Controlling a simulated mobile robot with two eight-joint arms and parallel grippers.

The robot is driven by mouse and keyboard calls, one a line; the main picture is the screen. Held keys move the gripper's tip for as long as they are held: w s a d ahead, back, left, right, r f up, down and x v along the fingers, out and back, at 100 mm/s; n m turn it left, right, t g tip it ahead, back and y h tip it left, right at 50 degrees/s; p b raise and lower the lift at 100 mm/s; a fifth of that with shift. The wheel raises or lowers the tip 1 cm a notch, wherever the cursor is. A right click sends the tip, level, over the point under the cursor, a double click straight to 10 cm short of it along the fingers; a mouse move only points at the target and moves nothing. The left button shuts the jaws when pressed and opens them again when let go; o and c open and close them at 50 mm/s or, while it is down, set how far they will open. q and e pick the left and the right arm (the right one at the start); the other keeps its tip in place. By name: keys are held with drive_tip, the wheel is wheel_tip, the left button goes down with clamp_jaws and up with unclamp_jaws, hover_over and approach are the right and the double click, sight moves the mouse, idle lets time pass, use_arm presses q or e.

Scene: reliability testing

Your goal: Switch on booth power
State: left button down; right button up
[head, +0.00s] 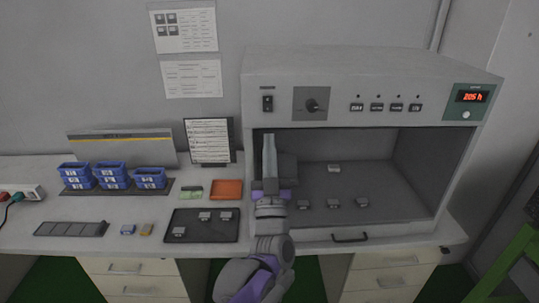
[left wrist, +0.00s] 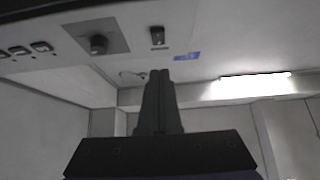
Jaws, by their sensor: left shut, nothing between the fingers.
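The booth (head: 370,62) is a grey box with an open front on the bench. Its black power switch (head: 267,103) is at the left end of the front panel; it also shows in the left wrist view (left wrist: 157,36). I cannot tell the rocker's position. My left gripper (head: 269,138) is shut and empty, pointing up in front of the booth's left side, its tips below the switch in the head view. In the left wrist view the closed fingers (left wrist: 159,75) appear just below the switch, apart from it. My right gripper is not in view.
A dark knob (head: 312,105), several small buttons (head: 387,107) and a red display (head: 472,97) share the panel. Small grey parts (head: 333,168) lie inside the booth. Blue bins (head: 110,168), a black tray (head: 222,229) and an orange box (head: 227,190) stand on the bench to the left.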

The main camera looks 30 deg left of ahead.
sight(267, 110)
use_arm(q)
drive_tip(key=w+a+r, duration=0.1)
drive_tip(key=w, duration=0.1)
drive_tip(key=w+a, duration=0.1)
drive_tip(key=w, duration=0.1)
drive_tip(key=w+a+r, duration=0.1)
drive_tip(key=shift+w+a+r+p, duration=0.25)
drive_tip(key=shift+w+r+p, duration=0.05)
drive_tip(key=shift+w+r, duration=0.1)
drive_tip(key=shift+w+a+f, duration=0.1)
drive_tip(key=shift+w+a, duration=0.2)
drive_tip(key=shift+w, duration=0.15)
drive_tip(key=shift+w+a+f, duration=0.15)
drive_tip(key=shift+w, duration=0.2)
drive_tip(key=shift+s+f, duration=0.1)
